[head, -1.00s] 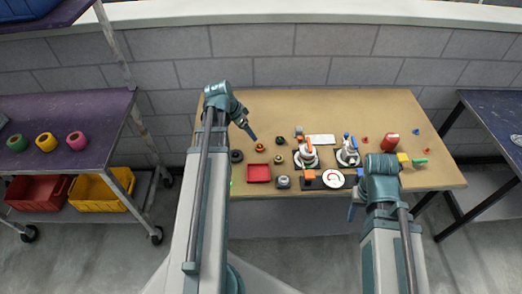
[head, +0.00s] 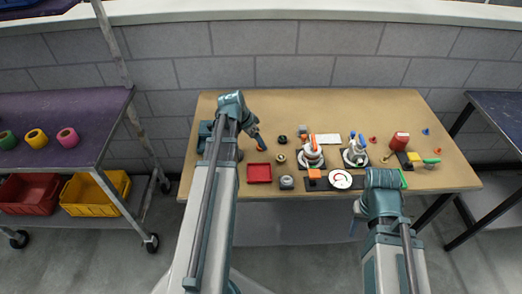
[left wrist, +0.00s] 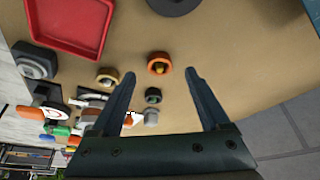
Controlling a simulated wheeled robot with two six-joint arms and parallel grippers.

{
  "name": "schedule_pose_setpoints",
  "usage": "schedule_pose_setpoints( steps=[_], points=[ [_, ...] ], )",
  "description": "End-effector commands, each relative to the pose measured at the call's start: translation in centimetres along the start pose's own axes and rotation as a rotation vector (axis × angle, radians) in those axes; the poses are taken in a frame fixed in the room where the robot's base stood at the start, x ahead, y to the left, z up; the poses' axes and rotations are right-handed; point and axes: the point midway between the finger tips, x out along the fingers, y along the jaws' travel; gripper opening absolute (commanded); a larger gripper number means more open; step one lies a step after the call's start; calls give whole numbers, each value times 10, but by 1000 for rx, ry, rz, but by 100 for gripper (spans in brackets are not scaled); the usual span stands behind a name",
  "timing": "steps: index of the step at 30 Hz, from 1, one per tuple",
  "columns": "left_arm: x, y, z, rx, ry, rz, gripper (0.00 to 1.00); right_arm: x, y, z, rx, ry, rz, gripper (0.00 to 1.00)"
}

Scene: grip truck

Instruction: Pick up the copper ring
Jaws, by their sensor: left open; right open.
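The copper ring (left wrist: 158,63), a small orange ring, lies on the tan table in the left wrist view. It sits ahead of the fingertips and roughly between their lines. My left gripper (left wrist: 160,72) is open and nothing is held in it. In the head view my left gripper (head: 261,143) points down over the table behind the red tray (head: 259,172), and it hides the copper ring there. My right gripper (head: 356,215) is at the table's front edge, partly hidden by its own arm, and holds nothing visible.
The red tray also shows in the left wrist view (left wrist: 78,52). Round fixtures (head: 311,153) stand to the right.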

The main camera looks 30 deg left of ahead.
Motion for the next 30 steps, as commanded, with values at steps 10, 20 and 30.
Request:
schedule_pose_setpoints(
  steps=[10,20,30],
  points=[
    [32,0,0,0,0,0,79,29,-3,-2,0,0,0,50],
    [30,0,0,0,0,0,47,28,-3,-2,0,0,0,50],
    [30,0,0,0,0,0,0,28,-3,-2,0,0,0,50]
  ],
)
